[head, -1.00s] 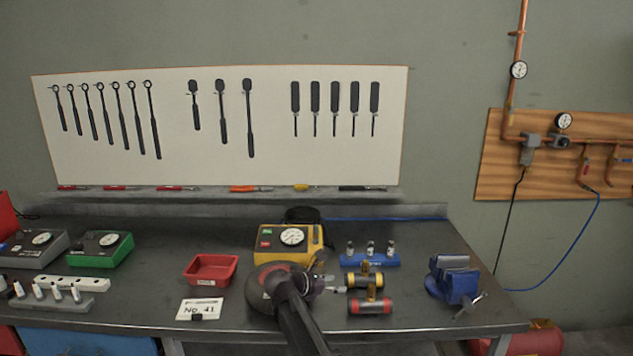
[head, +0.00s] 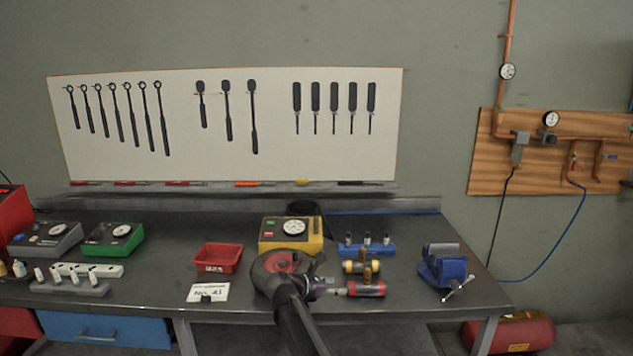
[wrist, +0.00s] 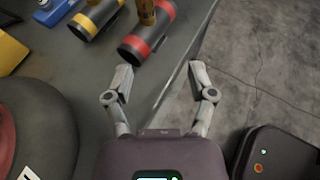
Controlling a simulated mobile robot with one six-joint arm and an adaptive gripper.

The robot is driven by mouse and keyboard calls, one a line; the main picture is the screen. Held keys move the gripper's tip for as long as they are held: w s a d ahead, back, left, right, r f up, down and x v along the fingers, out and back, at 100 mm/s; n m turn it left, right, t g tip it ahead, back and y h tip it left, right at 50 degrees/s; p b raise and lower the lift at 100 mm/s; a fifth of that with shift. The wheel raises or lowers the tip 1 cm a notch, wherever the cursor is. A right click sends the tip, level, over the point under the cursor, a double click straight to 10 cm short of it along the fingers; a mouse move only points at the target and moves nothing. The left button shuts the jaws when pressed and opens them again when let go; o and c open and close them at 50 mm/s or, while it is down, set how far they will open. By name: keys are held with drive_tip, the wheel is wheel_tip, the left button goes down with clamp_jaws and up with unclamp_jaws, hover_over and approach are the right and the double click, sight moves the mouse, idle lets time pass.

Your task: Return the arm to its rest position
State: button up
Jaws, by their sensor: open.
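My gripper (wrist: 160,76) is open and empty in the wrist view, its fingers spread on both sides of the bench's edge, with floor showing beyond the right finger. In the head view my gripper (head: 338,291) extends to the right from my bent arm, over the bench's front part. A dark roller with red bands (head: 368,289) lies just past the fingertips; it also shows in the wrist view (wrist: 147,35), beyond the left fingertip. A roller with yellow bands (head: 360,267) lies behind it. I cannot tell whether the fingertip touches the red-banded roller.
The bench (head: 420,307) holds a yellow gauge box (head: 284,245), a blue holder (head: 368,250), a blue vise (head: 444,268), a red tray (head: 218,258) and a number card (head: 208,292). A red tank (head: 512,334) lies on the floor at right.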

drive_tip(key=s+d+f+m+g+y+p, duration=0.1)
drive_tip(key=s+d+f+m+g+y, duration=0.5)
drive_tip(key=s+d+m, duration=0.5)
drive_tip(key=s+f+m+y, duration=0.3)
drive_tip(key=s+m+y, duration=0.2)
drive_tip(key=s+m, duration=0.7)
drive_tip(key=shift+s+d+f+m+g+y+p, duration=0.3)
drive_tip(key=shift+s+f+m+g+y+p, duration=0.1)
drive_tip(key=shift+m, duration=0.2)
idle(0.4)
